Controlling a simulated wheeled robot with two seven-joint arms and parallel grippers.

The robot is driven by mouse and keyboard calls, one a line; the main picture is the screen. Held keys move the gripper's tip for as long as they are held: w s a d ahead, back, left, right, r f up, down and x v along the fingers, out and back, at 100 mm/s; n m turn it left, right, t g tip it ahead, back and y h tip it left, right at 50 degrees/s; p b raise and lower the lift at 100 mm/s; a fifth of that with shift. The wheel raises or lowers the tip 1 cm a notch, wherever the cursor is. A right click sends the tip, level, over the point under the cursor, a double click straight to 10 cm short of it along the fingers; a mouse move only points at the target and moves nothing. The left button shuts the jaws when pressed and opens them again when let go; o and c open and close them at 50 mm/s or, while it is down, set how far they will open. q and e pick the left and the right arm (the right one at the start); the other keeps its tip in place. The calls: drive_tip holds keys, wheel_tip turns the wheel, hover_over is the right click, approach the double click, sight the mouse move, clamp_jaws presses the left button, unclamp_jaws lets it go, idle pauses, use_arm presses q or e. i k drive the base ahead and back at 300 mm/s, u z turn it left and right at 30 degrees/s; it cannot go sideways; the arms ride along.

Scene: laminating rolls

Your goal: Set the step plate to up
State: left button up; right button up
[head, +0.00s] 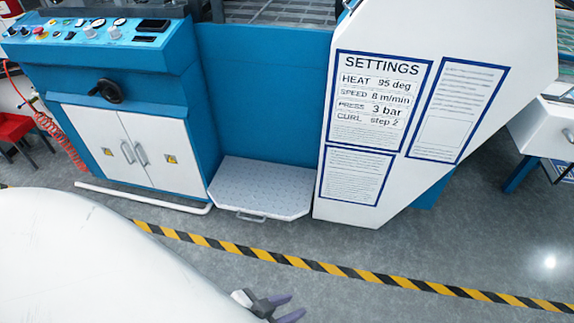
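The step plate (262,187) is a light grey, dotted plate with cut front corners, low in front of the blue machine panel (262,95). It lies flat, folded out toward me. A small grey handle (250,217) is at its front edge. My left gripper (288,307) shows at the bottom edge of the head view, with two purple-grey fingers spread apart and nothing visible between them. It is nearer to me than the plate, apart from it, on my side of the striped floor line. My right gripper is out of view.
A white cabinet (130,148) under a control panel stands left of the plate, with a white rail (140,196) along the floor. A white housing with a settings sheet (378,100) stands right. A yellow-black line (330,269) crosses clear grey floor.

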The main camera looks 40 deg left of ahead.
sight(264, 189)
drive_tip(key=u, duration=0.15)
drive_tip(key=i, duration=0.9)
drive_tip(key=u, duration=1.05)
drive_tip(key=i, duration=0.35)
drive_tip(key=u, duration=0.25)
